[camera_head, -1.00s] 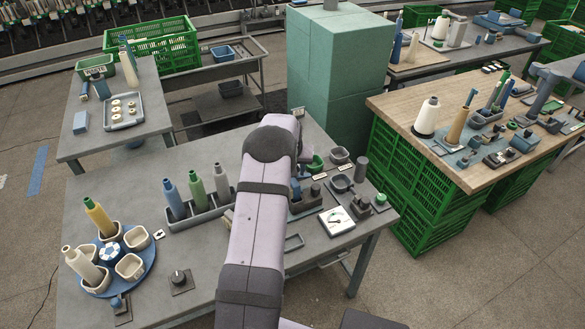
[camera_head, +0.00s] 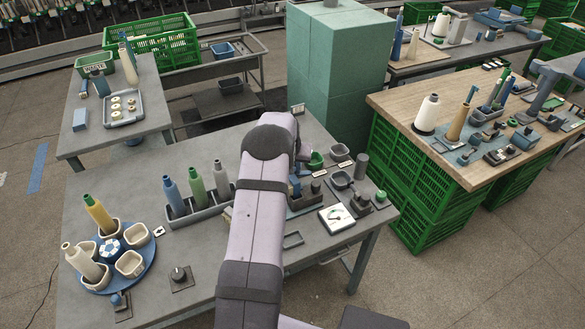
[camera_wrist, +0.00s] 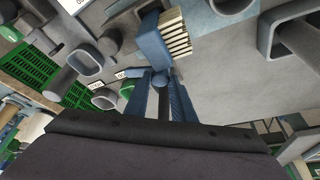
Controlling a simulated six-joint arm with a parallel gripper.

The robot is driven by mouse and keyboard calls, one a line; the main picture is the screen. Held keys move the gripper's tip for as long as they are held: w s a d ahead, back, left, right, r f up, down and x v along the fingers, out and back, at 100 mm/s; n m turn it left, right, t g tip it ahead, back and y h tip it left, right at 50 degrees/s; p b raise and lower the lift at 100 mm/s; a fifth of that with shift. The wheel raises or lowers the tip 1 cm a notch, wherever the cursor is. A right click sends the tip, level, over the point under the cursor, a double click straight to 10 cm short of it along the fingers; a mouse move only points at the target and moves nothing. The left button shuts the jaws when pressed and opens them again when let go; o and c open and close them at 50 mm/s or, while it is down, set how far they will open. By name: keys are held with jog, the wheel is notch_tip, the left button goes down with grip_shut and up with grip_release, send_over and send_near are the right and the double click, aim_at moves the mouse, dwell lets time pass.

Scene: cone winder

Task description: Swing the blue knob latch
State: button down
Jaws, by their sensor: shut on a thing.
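How far the latch is turned cannot be told. Another small blue knob on a dark plate (camera_head: 117,299) stands at the table's front left, apart from my gripper.
A rack with bobbins (camera_head: 200,211) and a round blue carousel (camera_head: 146,277) are to the left. The table's front middle is mostly clear.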

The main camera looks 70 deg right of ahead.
jog(key=m+b, duration=0.1)
jog(key=m+g+b, duration=0.1)
jog(key=shift+w+f+m+b, duration=0.2)
jog(key=shift+w+m+b, duration=0.05)
jog(key=shift+m+b, duration=0.1)
jog(key=shift+r+m+b, duration=0.2)
jog(key=shift+m+b, duration=0.25)
jog(key=shift+m, duration=0.1)
jog(key=c, duration=1.5)
grip_release()
jog(key=shift+r, duration=0.1)
jog(key=shift+b+v, duration=1.2)
jog(key=shift+v, duration=2.4)
jog(key=shift+w, duration=0.1)
